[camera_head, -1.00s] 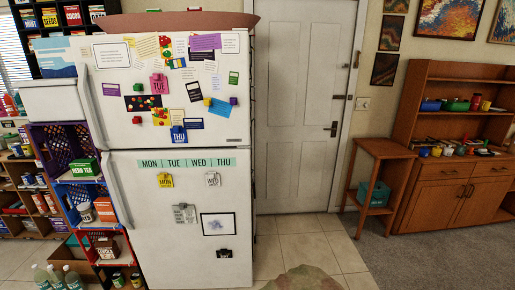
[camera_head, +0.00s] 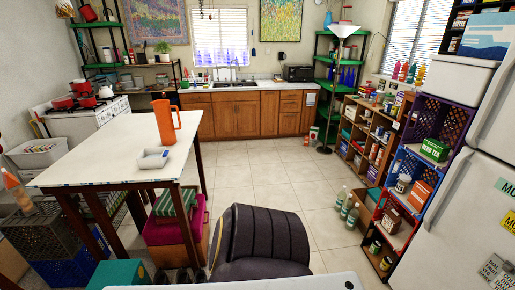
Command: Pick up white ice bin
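A small white open container (camera_head: 153,159) sits on the white-topped table (camera_head: 100,160) at the left, in front of an orange pitcher (camera_head: 166,121). A larger white box (camera_head: 441,82) stands on top of the crate stack beside the fridge at the right. I cannot tell for certain which of the two is the ice bin. Neither of my grippers shows in this view.
A dark chair (camera_head: 260,237) stands at the bottom middle, close to me. The white fridge (camera_head: 464,225) is at the right edge, next to stacked crates (camera_head: 441,115). Bottles (camera_head: 347,208) stand on the floor. Tiled floor (camera_head: 270,177) is clear between table and shelves.

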